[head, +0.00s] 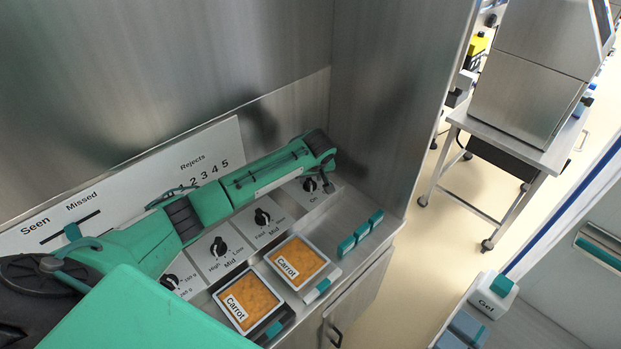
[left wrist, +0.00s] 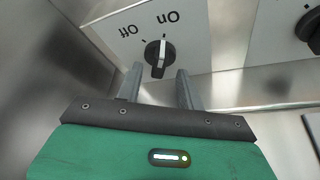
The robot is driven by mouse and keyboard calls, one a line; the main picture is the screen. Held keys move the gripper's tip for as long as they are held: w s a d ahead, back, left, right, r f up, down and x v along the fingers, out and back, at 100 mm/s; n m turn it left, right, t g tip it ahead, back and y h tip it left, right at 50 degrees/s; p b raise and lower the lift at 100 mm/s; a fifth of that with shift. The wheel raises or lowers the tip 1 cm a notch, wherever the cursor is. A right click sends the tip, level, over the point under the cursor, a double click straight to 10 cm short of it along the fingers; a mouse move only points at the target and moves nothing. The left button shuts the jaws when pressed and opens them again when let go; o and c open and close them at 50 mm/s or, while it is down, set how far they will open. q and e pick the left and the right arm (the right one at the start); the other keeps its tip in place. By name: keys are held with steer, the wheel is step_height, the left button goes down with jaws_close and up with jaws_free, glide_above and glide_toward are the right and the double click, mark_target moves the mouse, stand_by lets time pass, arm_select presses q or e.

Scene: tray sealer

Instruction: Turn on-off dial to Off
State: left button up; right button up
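The on-off dial (left wrist: 158,52) is a black knob with a white pointer line on a pale plate marked On and Off. In the head view the dial (head: 310,184) is at the right end of the panel, partly hidden by my gripper. My left gripper (left wrist: 159,86) is open, with its two grey fingers on either side of the dial's near end. I cannot tell whether they touch it. My right gripper is not in view.
Other black dials (head: 218,246) line the panel to the left. Two trays labelled Carrot (head: 298,262) sit in front of them, with teal blocks (head: 361,232) to the right. A steel wall (head: 395,110) stands close beyond the on-off dial.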

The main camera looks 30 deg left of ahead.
arm_select(q)
steer(key=shift+x, duration=1.15)
jaws_close()
